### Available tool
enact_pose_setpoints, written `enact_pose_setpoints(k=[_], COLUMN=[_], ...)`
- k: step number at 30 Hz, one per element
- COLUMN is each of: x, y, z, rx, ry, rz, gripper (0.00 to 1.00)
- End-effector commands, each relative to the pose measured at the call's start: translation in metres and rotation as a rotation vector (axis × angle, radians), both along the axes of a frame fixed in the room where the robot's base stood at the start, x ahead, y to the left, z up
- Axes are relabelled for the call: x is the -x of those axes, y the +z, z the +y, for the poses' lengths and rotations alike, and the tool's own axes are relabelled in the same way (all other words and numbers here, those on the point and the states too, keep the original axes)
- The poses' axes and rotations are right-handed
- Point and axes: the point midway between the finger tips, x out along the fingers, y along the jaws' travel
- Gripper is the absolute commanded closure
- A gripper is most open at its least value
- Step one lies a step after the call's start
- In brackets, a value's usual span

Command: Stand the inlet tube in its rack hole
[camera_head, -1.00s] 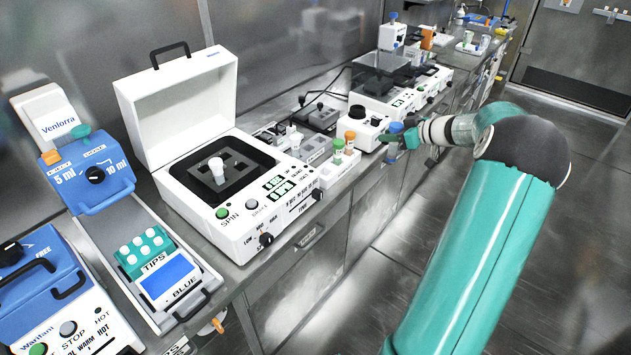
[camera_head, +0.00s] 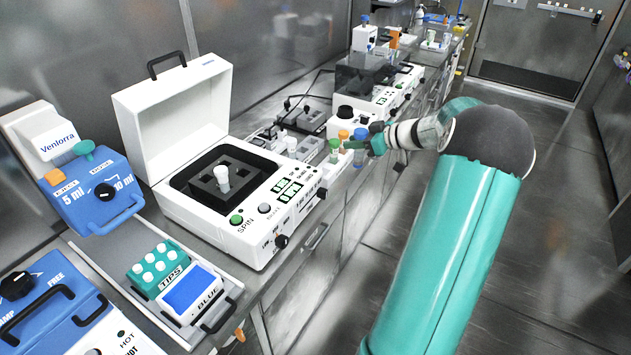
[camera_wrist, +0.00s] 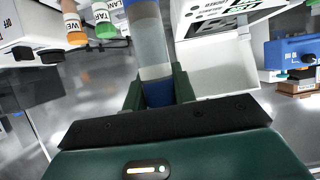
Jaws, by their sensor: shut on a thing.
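The inlet tube, a clear tube with a blue cap (camera_head: 361,133), is upright beside the rack in the head view. My gripper (camera_head: 358,147) is shut on it. In the wrist view the clear tube body (camera_wrist: 152,45) rises from between my gripper's fingers (camera_wrist: 158,93), with a blue part at the grip. The small white rack (camera_head: 331,170) on the bench's front edge holds a green-capped tube (camera_head: 334,145) and an orange-capped tube (camera_head: 343,135). The held tube is just right of the orange one. The empty hole and the tube's lower tip are hard to make out.
An open white centrifuge (camera_head: 250,235) with a raised lid stands left of the rack. A white device with a black knob (camera_head: 345,113) stands behind it. A blue pipette device (camera_head: 85,190) and tips tray (camera_head: 190,300) are nearer. The floor at right is clear.

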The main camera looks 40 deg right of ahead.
Motion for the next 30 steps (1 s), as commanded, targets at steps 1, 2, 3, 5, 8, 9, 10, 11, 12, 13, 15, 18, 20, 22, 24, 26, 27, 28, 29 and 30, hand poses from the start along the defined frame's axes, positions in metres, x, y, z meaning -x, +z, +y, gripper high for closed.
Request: enact_pose_setpoints(k=[1, 2, 3, 5, 8, 9, 10, 11, 12, 13, 15, 18, 20, 22, 24, 26, 27, 28, 29, 30], x=[0.003, 0.003, 0.001, -0.005, -0.022, -0.031, -0.037, -0.044, -0.053, -0.06, -0.075, -0.094, -0.103, -0.114, -0.121, -0.125, -0.127, -0.129, -0.13, -0.132], y=[-0.002, -0.002, -0.003, -0.006, -0.014, -0.018, -0.021, -0.025, -0.028, -0.032, -0.038, -0.053, -0.065, -0.076, -0.085, -0.089, -0.091, -0.093, -0.094, -0.097], z=[-0.003, -0.003, -0.004, -0.003, -0.002, -0.002, -0.002, -0.001, -0.001, 0.0, 0.002, 0.005, 0.006, 0.008, 0.009, 0.009, 0.01, 0.01, 0.011, 0.012], rx=[-0.001, -0.001, -0.001, -0.003, -0.004, -0.003, -0.003, -0.003, -0.002, -0.003, -0.003, -0.005, -0.005, -0.003, -0.003, -0.001, -0.001, -0.001, -0.001, -0.003], ry=[-0.004, -0.004, -0.003, -0.001, 0.001, 0.001, 0.0, 0.0, 0.0, 0.0, 0.0, -0.002, -0.003, -0.002, -0.002, -0.003, -0.003, -0.003, -0.003, -0.003], rz=[0.001, 0.001, 0.002, 0.001, 0.0, 0.001, 0.001, 0.001, 0.001, 0.001, 0.001, 0.002, 0.003, 0.002, 0.002, 0.002, 0.002, 0.002, 0.002, 0.002], gripper=[0.96, 0.96, 0.96, 0.96, 0.96, 0.96, 0.96, 0.96, 0.96, 0.96, 0.96, 0.96, 0.96, 0.96, 0.96, 0.96, 0.96, 0.96, 0.96, 0.96])
